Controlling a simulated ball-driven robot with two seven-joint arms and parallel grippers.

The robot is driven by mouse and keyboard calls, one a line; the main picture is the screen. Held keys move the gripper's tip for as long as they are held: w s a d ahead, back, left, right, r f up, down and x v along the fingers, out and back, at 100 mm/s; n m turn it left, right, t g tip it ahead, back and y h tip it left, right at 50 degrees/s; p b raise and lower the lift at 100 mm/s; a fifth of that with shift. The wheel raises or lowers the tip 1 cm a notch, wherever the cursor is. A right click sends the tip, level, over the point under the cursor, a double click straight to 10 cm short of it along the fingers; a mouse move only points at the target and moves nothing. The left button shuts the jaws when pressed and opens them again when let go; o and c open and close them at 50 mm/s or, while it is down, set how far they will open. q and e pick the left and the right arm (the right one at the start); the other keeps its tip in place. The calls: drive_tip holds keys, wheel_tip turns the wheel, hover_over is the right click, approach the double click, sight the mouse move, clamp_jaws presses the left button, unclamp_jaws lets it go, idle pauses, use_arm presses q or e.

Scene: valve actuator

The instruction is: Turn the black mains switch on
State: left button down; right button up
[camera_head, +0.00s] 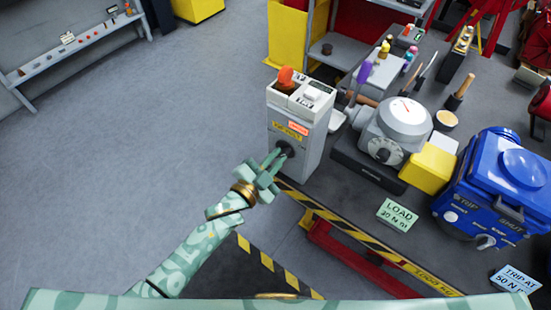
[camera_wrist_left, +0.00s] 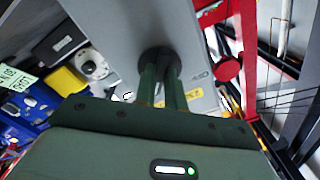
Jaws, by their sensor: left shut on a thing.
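The black mains switch (camera_head: 286,147) is a dark round knob on the front face of a grey box (camera_head: 312,148) with a yellow label above the knob. My left gripper (camera_head: 274,158) reaches it from the front left, with its fingers shut on the knob. In the left wrist view the two green fingers (camera_wrist_left: 160,85) meet the black knob (camera_wrist_left: 159,58) on the grey face, and they hide part of it. My right gripper is in neither view.
An orange knob (camera_head: 286,76) and a white button sit on top of the box. A gauge device (camera_head: 403,118), a yellow block (camera_head: 428,168) and a blue actuator (camera_head: 497,185) stand to the right.

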use_arm(q)
drive_tip(key=shift+m, duration=0.6)
drive_tip(key=c, duration=1.5)
unclamp_jaws()
drive_tip(key=shift+o, duration=0.2)
drive_tip(key=v, duration=1.6)
drive_tip(key=shift+p, duration=0.35)
drive_tip(key=shift+s+a, duration=0.1)
drive_tip(key=shift+s, duration=0.05)
